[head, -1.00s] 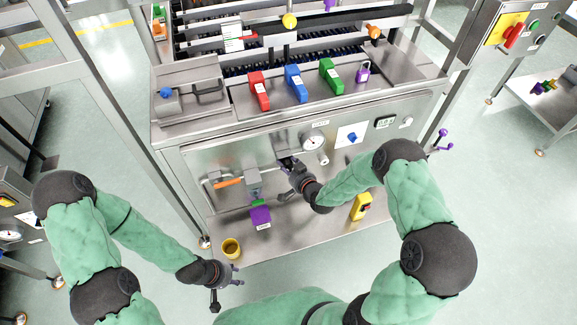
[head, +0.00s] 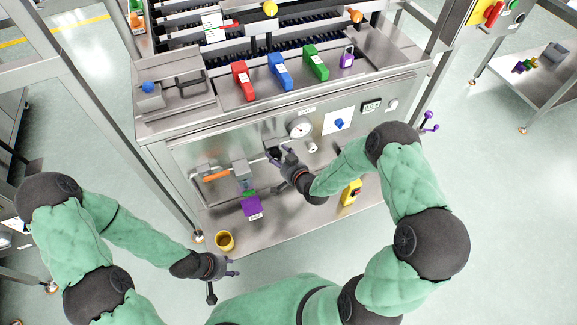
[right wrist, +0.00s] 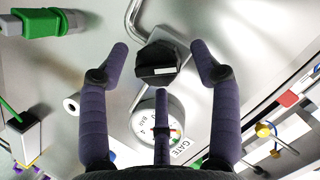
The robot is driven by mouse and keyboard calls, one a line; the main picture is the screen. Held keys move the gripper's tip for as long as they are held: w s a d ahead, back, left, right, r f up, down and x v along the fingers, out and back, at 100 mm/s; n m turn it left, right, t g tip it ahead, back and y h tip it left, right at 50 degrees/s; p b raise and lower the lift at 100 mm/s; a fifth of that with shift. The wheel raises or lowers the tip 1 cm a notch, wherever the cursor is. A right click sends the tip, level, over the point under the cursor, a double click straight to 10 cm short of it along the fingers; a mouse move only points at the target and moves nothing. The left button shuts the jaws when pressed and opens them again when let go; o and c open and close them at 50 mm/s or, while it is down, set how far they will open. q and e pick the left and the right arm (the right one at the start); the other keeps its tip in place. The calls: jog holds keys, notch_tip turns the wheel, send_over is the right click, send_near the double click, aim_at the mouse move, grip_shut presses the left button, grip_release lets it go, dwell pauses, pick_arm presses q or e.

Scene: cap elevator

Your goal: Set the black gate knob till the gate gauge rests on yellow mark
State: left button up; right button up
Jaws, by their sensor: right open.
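The black gate knob (right wrist: 157,62) is on the steel front panel and also shows in the head view (head: 273,153), partly hidden by my gripper. My right gripper (right wrist: 160,75) is open, with its fingers spread either side of the knob and apart from it. The round white gate gauge (right wrist: 158,120) is partly covered by one finger in the right wrist view. In the head view the gauge (head: 300,129) is above and right of the knob, and its needle is too small to read. My left gripper (head: 229,267) is open and empty beside the yellow cup.
An orange-handled lever (head: 216,176) is left of the knob. A blue knob (head: 339,123) is on a white plate to the right.

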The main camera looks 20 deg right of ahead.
jog(key=v, duration=0.9)
jog(key=shift+s, duration=0.35)
jog(key=shift+r, duration=0.1)
